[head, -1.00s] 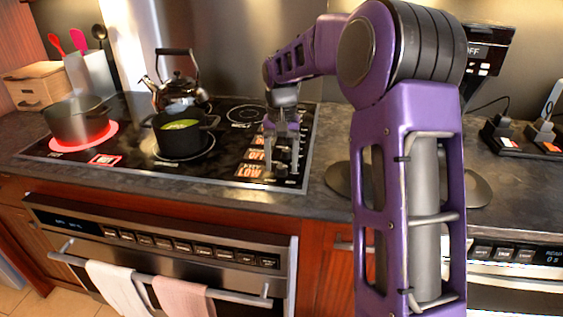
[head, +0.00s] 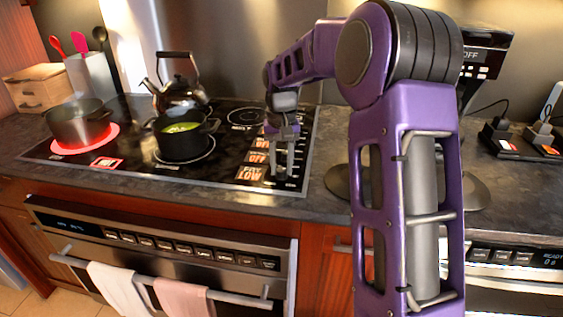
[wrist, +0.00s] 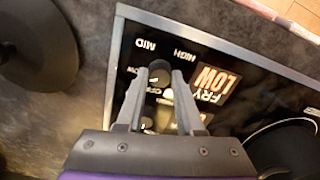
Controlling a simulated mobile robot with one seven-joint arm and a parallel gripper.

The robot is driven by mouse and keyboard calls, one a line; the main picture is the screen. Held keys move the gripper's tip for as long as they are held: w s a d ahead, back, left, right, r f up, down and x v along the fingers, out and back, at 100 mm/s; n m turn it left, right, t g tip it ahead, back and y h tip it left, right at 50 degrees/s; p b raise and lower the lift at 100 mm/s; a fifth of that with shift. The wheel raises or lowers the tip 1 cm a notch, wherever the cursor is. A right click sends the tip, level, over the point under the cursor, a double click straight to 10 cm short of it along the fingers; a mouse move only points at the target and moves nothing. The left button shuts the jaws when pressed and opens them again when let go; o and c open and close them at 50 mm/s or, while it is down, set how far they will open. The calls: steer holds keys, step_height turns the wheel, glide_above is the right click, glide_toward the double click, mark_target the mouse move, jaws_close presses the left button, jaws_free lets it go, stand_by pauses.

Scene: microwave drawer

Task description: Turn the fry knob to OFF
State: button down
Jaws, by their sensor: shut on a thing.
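The fry knob (wrist: 158,70) is a small dark round knob on the black cooktop panel, with OFF, MID and HIGH printed around it. The lit display beside it (wrist: 214,86) reads FRY LOW in the wrist view. My gripper (wrist: 160,82) points down at the panel, with one finger on each side of the knob, shut on it. In the head view my gripper (head: 281,172) is at the front right corner of the cooktop, beside the lit display (head: 250,174). The knob is mostly hidden by the fingers there.
A pot with green contents (head: 181,134), a kettle (head: 179,94) and another pot (head: 79,124) on a glowing red burner stand on the cooktop left of my gripper. More knobs and displays lie behind it.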

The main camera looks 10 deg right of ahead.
mark_target(282, 169)
steer(key=n+p, duration=0.4)
steer(key=n, duration=0.2)
steer(key=shift+r, duration=0.2)
steer(key=n+p, duration=0.3)
steer(key=n, duration=0.3)
steer(key=shift+f, duration=0.15)
steer(key=shift+n+p, duration=0.3)
steer(key=shift+n, duration=0.1)
steer(key=c, duration=0.5)
jaws_free()
steer(key=shift+c, duration=0.2)
step_height(282, 169, up, 17)
steer(key=shift+r+p, duration=0.2)
steer(key=shift+p, duration=0.2)
